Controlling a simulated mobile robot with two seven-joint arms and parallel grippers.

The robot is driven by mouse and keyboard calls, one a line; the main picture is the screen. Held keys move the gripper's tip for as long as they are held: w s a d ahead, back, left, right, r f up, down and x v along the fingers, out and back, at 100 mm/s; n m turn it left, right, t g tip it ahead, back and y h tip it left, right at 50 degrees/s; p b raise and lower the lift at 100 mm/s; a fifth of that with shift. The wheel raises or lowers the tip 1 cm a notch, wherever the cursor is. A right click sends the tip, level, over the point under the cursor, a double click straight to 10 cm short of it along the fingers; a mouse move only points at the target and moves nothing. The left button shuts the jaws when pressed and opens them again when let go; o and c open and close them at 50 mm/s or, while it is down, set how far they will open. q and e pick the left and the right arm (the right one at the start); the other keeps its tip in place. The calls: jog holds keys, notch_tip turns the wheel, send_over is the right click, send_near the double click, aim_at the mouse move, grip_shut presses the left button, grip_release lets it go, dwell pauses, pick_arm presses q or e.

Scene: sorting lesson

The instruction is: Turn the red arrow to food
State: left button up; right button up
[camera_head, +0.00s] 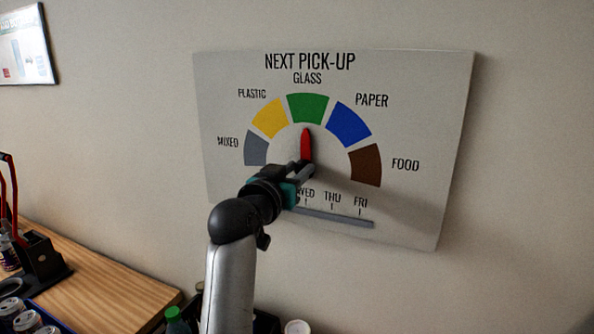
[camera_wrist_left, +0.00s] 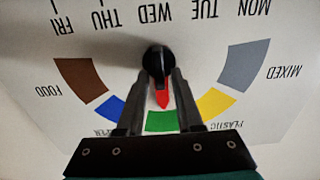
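A red arrow (camera_head: 306,144) on the white "NEXT PICK-UP" board (camera_head: 420,215) points up at the green GLASS segment (camera_head: 307,108). The brown FOOD segment (camera_head: 366,165) is at the right end of the arc. My left gripper (camera_head: 305,170) is at the arrow's lower end and hides its pivot in the head view. In the left wrist view, its two fingers lie either side of a black knob (camera_wrist_left: 157,60) and the red arrow (camera_wrist_left: 163,98). Whether they press on the knob I cannot tell. My right gripper is not in view.
A grey ledge (camera_head: 335,217) runs along the board's lower part, below the day names. A wooden table (camera_head: 95,275) with cans is at lower left. A green-capped bottle (camera_head: 174,315) stands at the bottom. The wall right of the board is clear.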

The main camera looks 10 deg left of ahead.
pick_arm(q)
grip_shut()
dwell(1.1)
